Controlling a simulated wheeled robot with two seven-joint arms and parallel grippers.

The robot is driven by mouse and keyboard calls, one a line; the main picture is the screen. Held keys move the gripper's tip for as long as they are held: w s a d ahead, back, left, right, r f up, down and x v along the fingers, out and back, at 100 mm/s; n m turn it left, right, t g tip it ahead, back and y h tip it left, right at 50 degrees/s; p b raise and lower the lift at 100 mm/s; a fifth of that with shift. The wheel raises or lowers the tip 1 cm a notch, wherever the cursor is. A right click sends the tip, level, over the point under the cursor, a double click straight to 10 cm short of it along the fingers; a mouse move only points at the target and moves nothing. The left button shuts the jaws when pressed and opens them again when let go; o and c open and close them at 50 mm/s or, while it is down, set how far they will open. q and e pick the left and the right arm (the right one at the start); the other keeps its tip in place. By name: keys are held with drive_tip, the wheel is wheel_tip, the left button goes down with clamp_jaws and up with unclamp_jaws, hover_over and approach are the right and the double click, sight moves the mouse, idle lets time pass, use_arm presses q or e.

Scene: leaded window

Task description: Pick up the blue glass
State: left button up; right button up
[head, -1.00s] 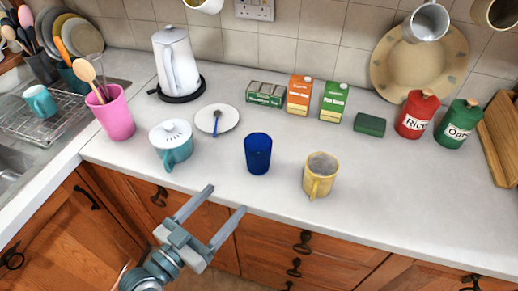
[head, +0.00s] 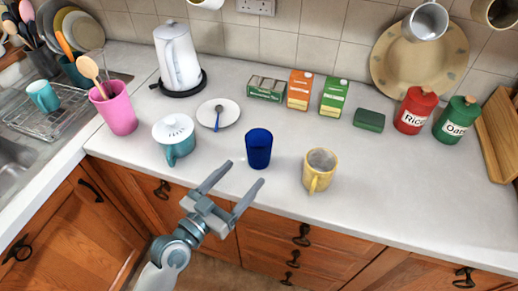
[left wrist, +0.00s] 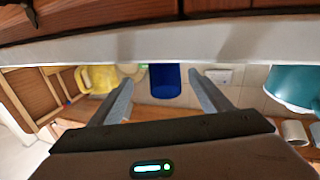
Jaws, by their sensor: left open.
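The blue glass (head: 258,148) stands upright on the worktop near its front edge, between the teal pot and the yellow mug. My left gripper (head: 237,178) is open and empty, just in front of the glass at the worktop's front edge, its fingers pointing toward the glass and not touching it. In the left wrist view the blue glass (left wrist: 165,80) shows beyond and between the two spread fingertips (left wrist: 159,80). My right gripper is not in view.
A yellow mug (head: 319,171) stands close right of the glass, and a lidded teal pot (head: 174,138) to the left. A saucer with a spoon (head: 219,113) lies behind left. Cartons (head: 334,98) stand further back. The worktop (head: 400,184) is clear at the right front.

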sight(254, 161)
use_arm(q)
drive_tip(key=p+x, duration=0.1)
drive_tip(key=x, duration=0.4)
drive_tip(key=shift+w+d, duration=0.1)
drive_tip(key=shift+w+d+r+p, duration=0.15)
drive_tip(key=shift+w+p, duration=0.25)
drive_tip(key=shift+p, duration=0.05)
drive_tip(key=p+x, duration=0.1)
drive_tip(key=x, duration=0.3)
drive_tip(key=shift+w+a+p, duration=0.15)
drive_tip(key=shift+a+p, duration=0.15)
drive_tip(key=shift+p, duration=0.05)
drive_tip(key=shift+w+d, duration=0.15)
drive_tip(key=shift+c, duration=0.5)
drive_tip(key=c, duration=1.2)
